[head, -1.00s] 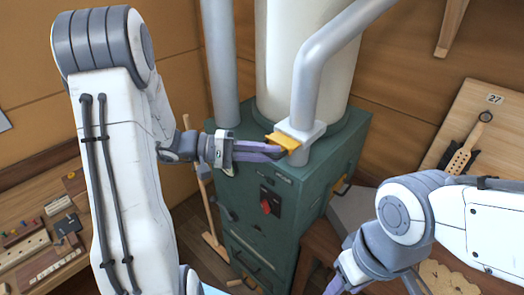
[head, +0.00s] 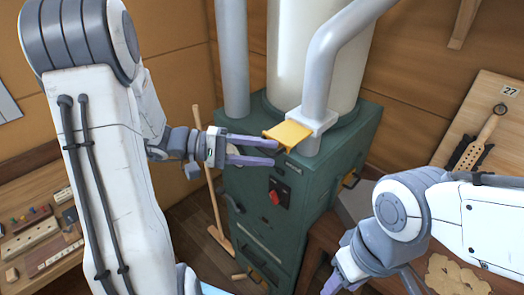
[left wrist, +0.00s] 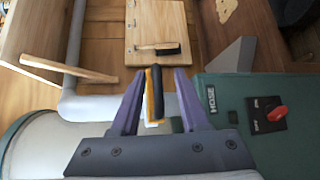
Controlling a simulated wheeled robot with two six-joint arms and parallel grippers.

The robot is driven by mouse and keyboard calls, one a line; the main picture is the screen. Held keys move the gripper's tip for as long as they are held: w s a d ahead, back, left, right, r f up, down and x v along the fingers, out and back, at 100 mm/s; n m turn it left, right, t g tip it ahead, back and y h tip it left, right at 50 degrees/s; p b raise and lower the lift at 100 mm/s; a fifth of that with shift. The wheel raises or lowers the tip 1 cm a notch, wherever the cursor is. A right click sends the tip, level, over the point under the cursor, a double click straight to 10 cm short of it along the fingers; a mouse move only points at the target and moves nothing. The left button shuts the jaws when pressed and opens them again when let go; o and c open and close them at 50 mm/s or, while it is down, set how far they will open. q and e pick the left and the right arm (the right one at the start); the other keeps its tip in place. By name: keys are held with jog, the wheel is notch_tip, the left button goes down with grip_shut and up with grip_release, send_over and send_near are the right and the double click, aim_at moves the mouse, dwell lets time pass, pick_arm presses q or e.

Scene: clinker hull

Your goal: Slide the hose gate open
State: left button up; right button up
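The hose gate is a yellow slide plate (head: 288,134) sticking out to the left from a grey housing (head: 313,121) on the grey pipe above the green cabinet. My left gripper (head: 277,152) is open, its purple fingers spread by the plate's outer end. In the left wrist view, my left gripper (left wrist: 153,75) has the plate's yellow and black end (left wrist: 154,95) between its fingers, with a gap on each side. My right gripper (head: 335,283) is low in the head view, partly cut off; its opening is unclear.
The green cabinet (head: 255,195) carries a red switch (head: 275,197) and, in the left wrist view, a HOSE label (left wrist: 212,106). A thick pipe (head: 231,60) and a pale cylinder stand behind. A workbench with tools (head: 35,230) is at left.

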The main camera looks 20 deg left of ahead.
pick_arm(q)
jog(key=shift+a, duration=0.1)
jog(key=b+v, duration=0.4)
jog(key=v, duration=0.6)
jog(key=shift+a, duration=0.2)
jog(key=shift+d, duration=0.1)
jog(key=s+d+f+m+g+y+b, duration=0.1)
jog(key=s+d+f+m+g+y, duration=0.2)
jog(key=d, duration=0.4)
jog(key=s+d+f+m+g+y+b, duration=0.1)
jog(key=s+d+f+g+y, duration=0.1)
jog(key=s+d+f+g, duration=0.45)
jog(key=s+d+f+m+t+y+b, duration=0.3)
jog(key=s+d+f+m+t+y, duration=0.1)
jog(key=s+d+f+m+y, duration=0.2)
notch_tip(320, 180, down, 2)
jog(key=d+m+y, duration=0.1)
jog(key=m+y, duration=0.1)
jog(key=y, duration=0.1)
jog(key=shift+s+d+f+m+b, duration=0.2)
jog(key=shift+s+m+b, duration=0.1)
jog(key=shift+m, duration=0.1)
